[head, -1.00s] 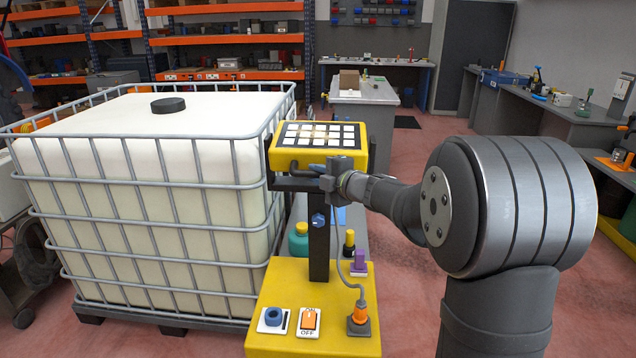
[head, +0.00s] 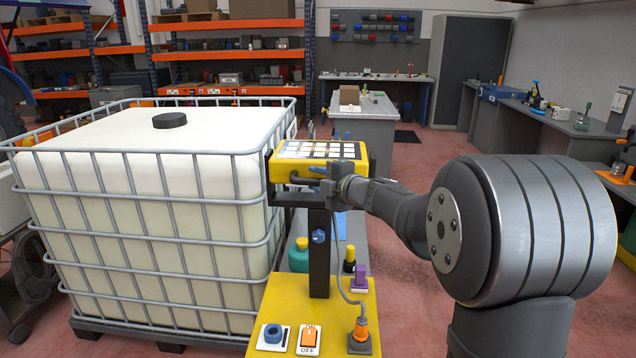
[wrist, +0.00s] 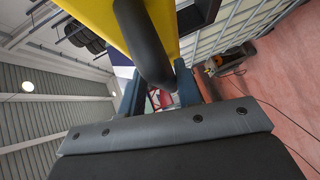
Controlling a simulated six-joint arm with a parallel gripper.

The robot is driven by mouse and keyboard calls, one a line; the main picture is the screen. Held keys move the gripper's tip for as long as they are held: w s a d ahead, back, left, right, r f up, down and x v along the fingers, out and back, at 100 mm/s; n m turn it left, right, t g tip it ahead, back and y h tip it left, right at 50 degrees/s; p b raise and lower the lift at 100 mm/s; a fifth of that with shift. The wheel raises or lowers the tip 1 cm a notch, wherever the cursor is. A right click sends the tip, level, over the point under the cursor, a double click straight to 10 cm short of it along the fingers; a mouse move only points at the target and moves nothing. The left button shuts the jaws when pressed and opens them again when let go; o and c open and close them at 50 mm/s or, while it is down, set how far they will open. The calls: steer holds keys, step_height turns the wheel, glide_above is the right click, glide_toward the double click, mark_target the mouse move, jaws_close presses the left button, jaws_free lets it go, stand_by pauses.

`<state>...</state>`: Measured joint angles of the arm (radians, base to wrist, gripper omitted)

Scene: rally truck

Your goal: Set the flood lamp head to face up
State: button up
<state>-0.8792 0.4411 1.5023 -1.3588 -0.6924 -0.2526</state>
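The flood lamp head (head: 268,172) is a yellow box on a dark post (head: 319,255). Its white-celled panel (head: 320,150) faces nearly straight up, with a slight tilt towards the head camera. A dark curved handle (wrist: 150,45) is on its near side. My gripper (head: 325,172) is at this handle, at the right of the lamp's near face. In the wrist view the blue-grey fingers (wrist: 158,88) sit on either side of the handle and appear closed on it. The handle partly hides the fingertips.
A caged white tank (head: 150,215) stands close on the left. The yellow base (head: 275,310) carries a blue knob (head: 273,333), an orange switch (head: 309,338) and a cable plug (head: 361,325). Bottles stand behind the post. Open floor lies to the right.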

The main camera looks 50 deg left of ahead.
steer(key=shift+o, duration=0.7)
steer(key=shift+f, duration=0.1)
steer(key=d+r, duration=0.2)
steer(key=d, duration=1.5)
steer(key=shift+r, duration=0.4)
steer(key=shift+s, duration=0.1)
steer(key=a+f, duration=0.1)
steer(key=a, duration=0.4)
steer(key=a+f, duration=0.1)
steer(key=a, duration=0.5)
steer(key=a+f, duration=0.1)
steer(key=a, duration=0.5)
steer(key=shift+d, duration=0.15)
